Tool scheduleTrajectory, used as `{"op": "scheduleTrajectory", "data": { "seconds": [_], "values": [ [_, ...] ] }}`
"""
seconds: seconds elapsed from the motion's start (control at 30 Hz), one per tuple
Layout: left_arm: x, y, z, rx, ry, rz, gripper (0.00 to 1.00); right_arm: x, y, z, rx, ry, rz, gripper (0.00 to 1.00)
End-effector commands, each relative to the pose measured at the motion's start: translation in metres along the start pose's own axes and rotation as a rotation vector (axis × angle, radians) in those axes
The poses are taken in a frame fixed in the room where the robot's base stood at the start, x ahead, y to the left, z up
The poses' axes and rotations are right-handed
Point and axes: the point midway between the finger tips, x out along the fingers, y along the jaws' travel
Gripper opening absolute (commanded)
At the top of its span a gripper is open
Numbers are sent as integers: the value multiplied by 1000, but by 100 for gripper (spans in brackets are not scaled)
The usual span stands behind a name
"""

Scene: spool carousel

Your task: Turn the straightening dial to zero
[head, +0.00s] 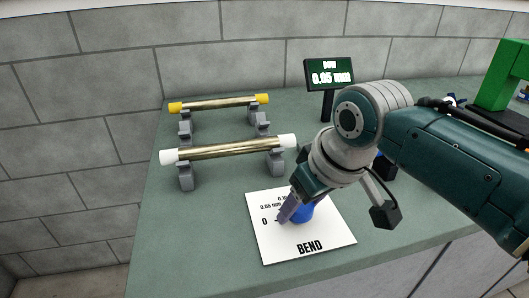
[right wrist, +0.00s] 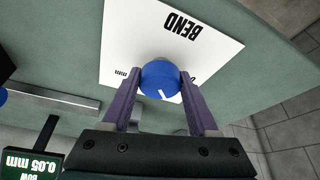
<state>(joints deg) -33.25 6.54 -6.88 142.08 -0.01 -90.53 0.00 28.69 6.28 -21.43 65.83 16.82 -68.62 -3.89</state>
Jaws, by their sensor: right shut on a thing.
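The straightening dial is a blue round knob (head: 303,212) with a white pointer mark. It sits on a white plate (head: 290,250) marked BEND, with a 0 label on the left and a 0.05 mm label above it. In the right wrist view the knob (right wrist: 160,80) lies between the two purple fingers of my right gripper (right wrist: 158,88), which is shut on it. In the head view the right gripper (head: 292,211) reaches down onto the knob and hides part of it. The display (head: 329,73) reads BOW 0.05 mm. My left gripper is not in view.
A rod with white ends (head: 230,148) and a rod with yellow ends (head: 218,103) rest on grey supports at the left of the green bench (head: 185,240). A green frame (head: 503,75) stands at the far right. The bench left of the plate is clear.

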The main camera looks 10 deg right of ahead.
Motion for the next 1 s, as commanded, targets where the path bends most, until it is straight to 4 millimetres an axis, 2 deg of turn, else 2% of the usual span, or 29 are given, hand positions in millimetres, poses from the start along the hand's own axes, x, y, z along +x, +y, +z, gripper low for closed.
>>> {"op": "scheduleTrajectory", "data": {
  "seconds": [0.37, 0.7, 1.0],
  "values": [
    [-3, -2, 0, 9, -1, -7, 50, 0, 2, 0, -227, -1, -93, 4],
    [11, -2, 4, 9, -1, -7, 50, 2, 2, 0, -465, 2, -192, 4],
    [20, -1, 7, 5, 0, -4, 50, 1, 2, -1, -591, 1, -245, 4]
  ]
}}
